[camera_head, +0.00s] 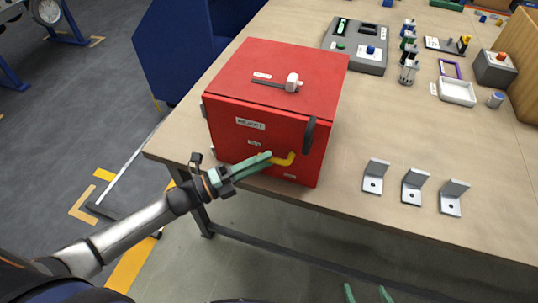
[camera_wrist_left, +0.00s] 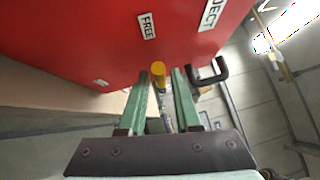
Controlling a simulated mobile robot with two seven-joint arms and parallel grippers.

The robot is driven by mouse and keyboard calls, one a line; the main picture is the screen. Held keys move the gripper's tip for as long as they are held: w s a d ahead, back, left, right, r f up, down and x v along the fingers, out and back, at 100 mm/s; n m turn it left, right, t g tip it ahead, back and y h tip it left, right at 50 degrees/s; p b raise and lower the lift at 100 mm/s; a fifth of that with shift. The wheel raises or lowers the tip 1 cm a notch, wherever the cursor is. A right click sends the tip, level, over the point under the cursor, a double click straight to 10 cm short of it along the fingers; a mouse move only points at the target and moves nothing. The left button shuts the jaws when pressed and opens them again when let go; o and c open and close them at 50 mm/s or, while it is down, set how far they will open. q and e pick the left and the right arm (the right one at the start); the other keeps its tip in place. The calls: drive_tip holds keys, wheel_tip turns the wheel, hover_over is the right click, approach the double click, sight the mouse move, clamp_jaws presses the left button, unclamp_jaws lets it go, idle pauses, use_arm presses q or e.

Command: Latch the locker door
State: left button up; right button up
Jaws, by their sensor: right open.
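The locker is a red box (camera_head: 228,138) on the table, with a "REJECT" label on its front door. The door looks closed, with a black handle (camera_head: 309,135) at its right side. A yellow latch lever (camera_head: 284,159) sits low on the door and also shows in the left wrist view (camera_wrist_left: 158,70), near a "FREE" label. My left gripper (camera_head: 270,160) is at the lever. Its green fingers (camera_wrist_left: 161,75) stand apart, one on each side of the yellow lever, with a gap visible. My right gripper (camera_head: 367,292) is open and empty at the bottom edge, away from the locker.
A white-knobbed latch part (camera_head: 291,83) lies on top of the locker. Three metal brackets (camera_head: 412,187) stand on the table right of it. A grey control box (camera_head: 357,47), a white tray (camera_head: 457,92) and small parts are behind. Floor is open in front of the table.

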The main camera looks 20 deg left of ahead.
use_arm(q)
drive_tip(key=shift+x, duration=1.15)
clamp_jaws()
idle(0.6)
